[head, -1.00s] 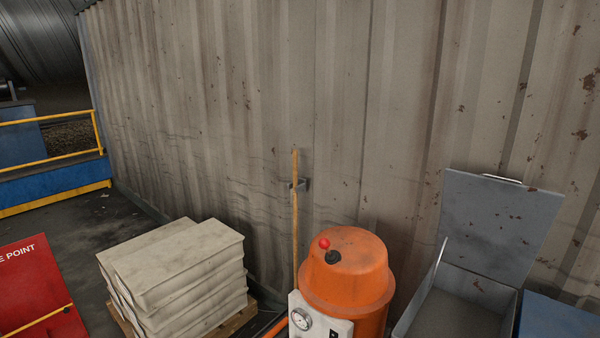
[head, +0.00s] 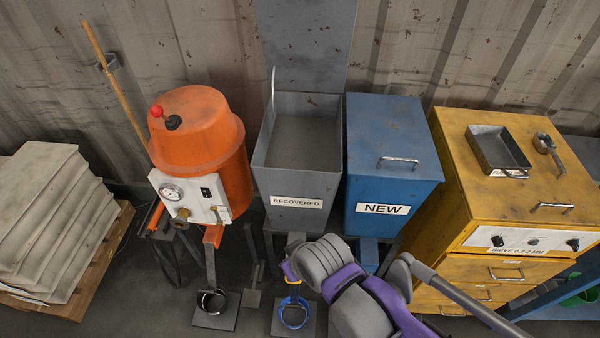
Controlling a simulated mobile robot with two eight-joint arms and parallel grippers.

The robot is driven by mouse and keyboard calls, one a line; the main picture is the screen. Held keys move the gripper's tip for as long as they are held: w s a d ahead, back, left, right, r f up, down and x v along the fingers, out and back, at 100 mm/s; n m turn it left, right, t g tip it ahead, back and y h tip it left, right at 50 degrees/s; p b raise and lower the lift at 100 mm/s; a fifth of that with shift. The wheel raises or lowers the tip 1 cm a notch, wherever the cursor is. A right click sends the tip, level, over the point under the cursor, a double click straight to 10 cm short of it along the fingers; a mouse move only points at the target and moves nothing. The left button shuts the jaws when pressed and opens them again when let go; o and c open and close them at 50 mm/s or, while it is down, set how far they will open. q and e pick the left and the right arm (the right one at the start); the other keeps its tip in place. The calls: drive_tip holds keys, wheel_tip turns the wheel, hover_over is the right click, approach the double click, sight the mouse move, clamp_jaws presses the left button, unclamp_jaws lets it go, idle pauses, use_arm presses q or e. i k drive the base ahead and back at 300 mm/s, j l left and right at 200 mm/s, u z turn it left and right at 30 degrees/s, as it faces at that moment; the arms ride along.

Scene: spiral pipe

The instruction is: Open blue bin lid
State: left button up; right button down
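The blue bin (head: 365,180) stands in the middle right of the head view, with a white "NEW" label on its front. Its blue lid (head: 385,125) is shut flat on top, and a metal handle (head: 398,161) lies near the lid's front edge. A purple and grey arm of mine shows at the bottom, in front of the bins and apart from the lid in the picture. No gripper fingers can be made out, so neither gripper is in view.
The grey "RECOVERED" bin (head: 297,202) stands open left of the blue bin. An orange vessel (head: 198,130) is farther left. A yellow cabinet (head: 490,220) at right carries a metal tray (head: 498,170). Stacked sacks (head: 45,215) lie on a pallet at far left. A corrugated wall (head: 200,50) is behind.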

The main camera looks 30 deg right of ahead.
sight(388, 136)
drive_tip(key=z, duration=1.9)
drive_tip(key=j+u, duration=0.2)
drive_tip(key=j, duration=0.1)
